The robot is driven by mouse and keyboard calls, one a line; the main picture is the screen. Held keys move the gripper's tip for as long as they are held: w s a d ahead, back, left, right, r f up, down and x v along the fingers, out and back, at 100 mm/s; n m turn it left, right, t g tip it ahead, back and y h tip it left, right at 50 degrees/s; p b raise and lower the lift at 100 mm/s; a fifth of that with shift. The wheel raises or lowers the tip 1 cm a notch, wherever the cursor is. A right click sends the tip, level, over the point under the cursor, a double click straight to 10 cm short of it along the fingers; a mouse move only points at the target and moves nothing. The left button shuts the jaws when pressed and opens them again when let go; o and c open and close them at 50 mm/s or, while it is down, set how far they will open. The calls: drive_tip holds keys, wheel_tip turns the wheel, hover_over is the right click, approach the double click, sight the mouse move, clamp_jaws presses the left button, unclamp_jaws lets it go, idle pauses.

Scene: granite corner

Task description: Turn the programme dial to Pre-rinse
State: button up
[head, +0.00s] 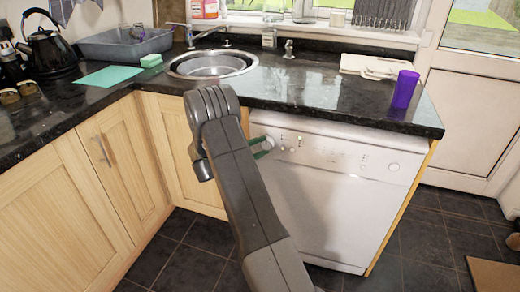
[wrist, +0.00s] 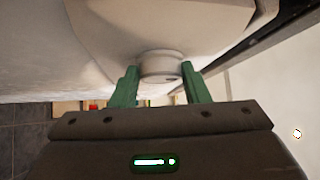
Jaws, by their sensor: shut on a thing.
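The white dishwasher (head: 335,185) stands under the counter, with its control panel along the top front. The programme dial (wrist: 160,65) is a round whitish knob between the green fingers of my gripper (wrist: 161,75) in the wrist view. My gripper is shut on the dial, one finger on each side. In the head view my gripper (head: 263,147) is at the left end of the panel, and my dark grey arm hides part of the dishwasher's left side. Small lights and marks show on the panel, but their words and the dial's pointer cannot be read.
The black granite counter (head: 310,95) overhangs the dishwasher. On it stand a purple cup (head: 404,89), a white board (head: 367,65), a round sink (head: 212,64), a green sponge (head: 151,60) and a kettle (head: 45,50).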

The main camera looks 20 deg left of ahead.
drive_tip(key=o, duration=1)
drive_tip(key=shift+a, duration=0.1)
drive_tip(key=v, duration=1.3)
drive_tip(key=shift+s+a, duration=0.25)
drive_tip(key=shift+s, duration=0.05)
drive_tip(key=shift+w, duration=0.1)
drive_tip(key=x, duration=1.3)
drive_tip(key=shift+w+d, duration=0.2)
drive_tip(key=shift+d, duration=0.15)
